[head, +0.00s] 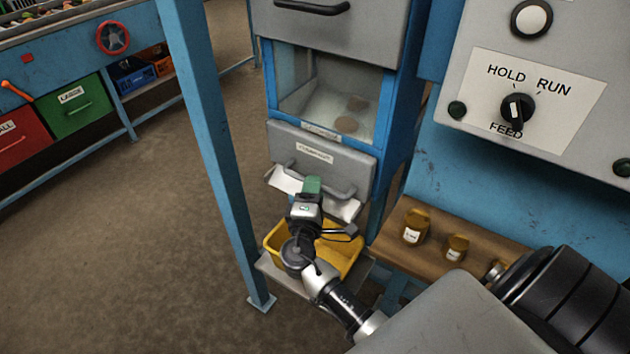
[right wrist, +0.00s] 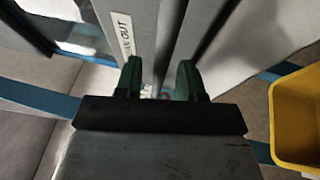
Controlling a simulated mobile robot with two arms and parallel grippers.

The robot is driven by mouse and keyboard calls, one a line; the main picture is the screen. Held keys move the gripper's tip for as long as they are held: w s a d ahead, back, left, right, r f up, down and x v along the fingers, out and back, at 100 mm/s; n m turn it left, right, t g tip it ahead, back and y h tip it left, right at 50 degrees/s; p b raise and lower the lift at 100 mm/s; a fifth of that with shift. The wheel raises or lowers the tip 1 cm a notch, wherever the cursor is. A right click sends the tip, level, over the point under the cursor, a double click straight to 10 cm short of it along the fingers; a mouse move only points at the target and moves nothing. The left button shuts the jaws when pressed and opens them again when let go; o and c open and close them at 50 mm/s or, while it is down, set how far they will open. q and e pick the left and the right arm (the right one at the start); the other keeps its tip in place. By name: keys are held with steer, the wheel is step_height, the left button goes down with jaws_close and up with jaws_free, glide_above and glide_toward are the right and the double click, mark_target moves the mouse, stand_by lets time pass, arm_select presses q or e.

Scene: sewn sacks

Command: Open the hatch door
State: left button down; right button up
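The blue cabinet's lower grey door (head: 352,172) carries a label ending in "OUT" and a bar handle (head: 345,192). It looks shut in the head view. A second grey panel (head: 350,25) with a dark handle sits above the glass window. My right gripper (head: 312,186) is in front of the lower door and hides part of its handle. In the right wrist view its green fingertips (right wrist: 159,80) stand apart near the labelled panel (right wrist: 128,25). I cannot tell whether the handle lies between them. My left gripper is out of view.
A yellow bin (head: 272,238) stands on a shelf below the door, close under my right arm. A blue post (head: 205,130) rises to the left. Floor at left is clear.

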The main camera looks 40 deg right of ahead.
steer(key=shift+x, duration=0.9)
steer(key=shift+c, duration=0.5)
jaws_close()
